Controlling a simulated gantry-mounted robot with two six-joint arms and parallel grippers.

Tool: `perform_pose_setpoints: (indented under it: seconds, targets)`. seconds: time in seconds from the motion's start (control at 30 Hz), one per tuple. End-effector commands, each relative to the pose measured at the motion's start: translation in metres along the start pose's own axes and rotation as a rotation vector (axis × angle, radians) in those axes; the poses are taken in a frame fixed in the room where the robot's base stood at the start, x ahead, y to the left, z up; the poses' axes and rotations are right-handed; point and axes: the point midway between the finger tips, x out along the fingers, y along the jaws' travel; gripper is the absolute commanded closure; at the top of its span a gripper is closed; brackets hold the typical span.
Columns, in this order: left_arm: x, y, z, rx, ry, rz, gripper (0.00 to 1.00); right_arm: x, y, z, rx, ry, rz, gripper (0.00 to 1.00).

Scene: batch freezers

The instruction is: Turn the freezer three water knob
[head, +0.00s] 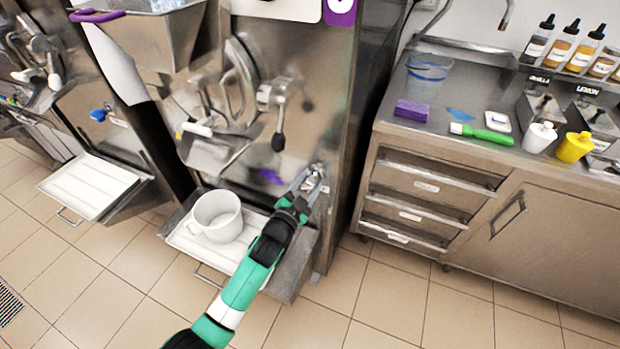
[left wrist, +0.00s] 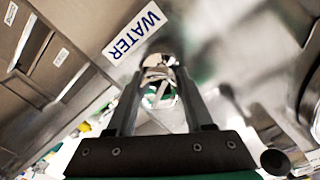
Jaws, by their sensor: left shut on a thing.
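The freezer (head: 318,95) with the purple badge stands at the centre of the head view. Its metal water knob (head: 313,180) is low on the right of its front, and it also shows in the left wrist view (left wrist: 160,72) just below a white WATER label (left wrist: 134,32). My left gripper (head: 306,186) reaches up to this knob and is shut on it, with one finger on each side. The fingers hide part of the knob, so its turn angle is hard to tell. My right gripper is in neither view.
A white pot (head: 217,216) stands on the pull-out tray (head: 192,246) under the freezer, left of my left arm. A counter with drawers (head: 430,190) stands to the right, with bottles and a purple sponge (head: 411,110) on top. The tiled floor in front is clear.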

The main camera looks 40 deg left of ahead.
Motion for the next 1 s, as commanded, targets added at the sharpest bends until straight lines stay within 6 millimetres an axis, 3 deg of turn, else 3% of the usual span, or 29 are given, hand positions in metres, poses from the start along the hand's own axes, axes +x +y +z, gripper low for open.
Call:
perform_pose_setpoints:
  seconds: [0.5, 1.0]
  targets:
    - [-0.0001, 0.0006, 0.0002, 0.406, -0.020, 0.001, 1.00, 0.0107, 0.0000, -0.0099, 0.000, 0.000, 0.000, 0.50]
    - [-0.0001, 0.0010, 0.0009, 0.515, -0.025, 0.000, 1.00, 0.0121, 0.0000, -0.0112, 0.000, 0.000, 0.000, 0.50]
